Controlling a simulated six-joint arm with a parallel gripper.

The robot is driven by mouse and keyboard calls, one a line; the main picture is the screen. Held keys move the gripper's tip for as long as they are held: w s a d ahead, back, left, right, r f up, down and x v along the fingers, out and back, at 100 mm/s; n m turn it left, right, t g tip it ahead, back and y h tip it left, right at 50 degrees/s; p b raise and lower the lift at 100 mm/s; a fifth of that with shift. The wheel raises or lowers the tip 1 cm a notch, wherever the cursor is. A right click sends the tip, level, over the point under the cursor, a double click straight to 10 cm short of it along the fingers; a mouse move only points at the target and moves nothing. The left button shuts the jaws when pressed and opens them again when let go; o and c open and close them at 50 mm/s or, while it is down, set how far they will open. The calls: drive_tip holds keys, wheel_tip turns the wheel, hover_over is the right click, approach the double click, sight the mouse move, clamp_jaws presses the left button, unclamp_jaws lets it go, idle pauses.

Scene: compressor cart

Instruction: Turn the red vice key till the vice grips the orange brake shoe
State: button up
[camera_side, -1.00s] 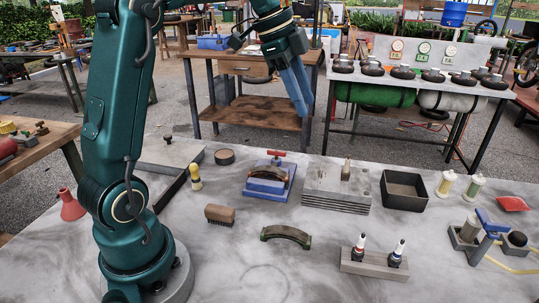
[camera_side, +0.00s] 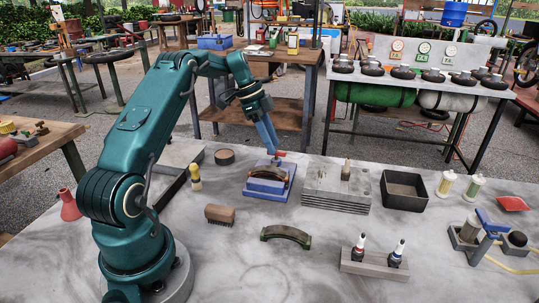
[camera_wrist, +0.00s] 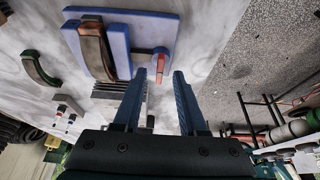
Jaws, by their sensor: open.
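The blue vice (camera_side: 267,188) stands on the grey bench, and its blue body also shows in the wrist view (camera_wrist: 118,42). A curved brownish-orange brake shoe (camera_wrist: 97,50) sits in the vice; I cannot tell whether the jaws touch it. The red vice key (camera_wrist: 161,66) sticks out from the vice's far side. My gripper (camera_wrist: 159,73) is open, with its two blue fingers apart. In the wrist view the key's end lies between the fingertips. In the side view my gripper (camera_side: 272,148) reaches down to the key from behind; contact is unclear.
A second, green-edged brake shoe (camera_side: 286,235) lies in front of the vice. A brush (camera_side: 220,214) lies at front left. A stack of grey plates (camera_side: 336,188) stands close on the right, with a dark tray (camera_side: 404,190) beyond. The front middle of the bench is mostly clear.

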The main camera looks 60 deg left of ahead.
drive_tip(key=shift+w+d+f, duration=0.2)
drive_tip(key=shift+d+f, duration=0.05)
drive_tip(key=shift+f, duration=0.35)
drive_tip(key=shift+c, duration=0.3)
clamp_jaws()
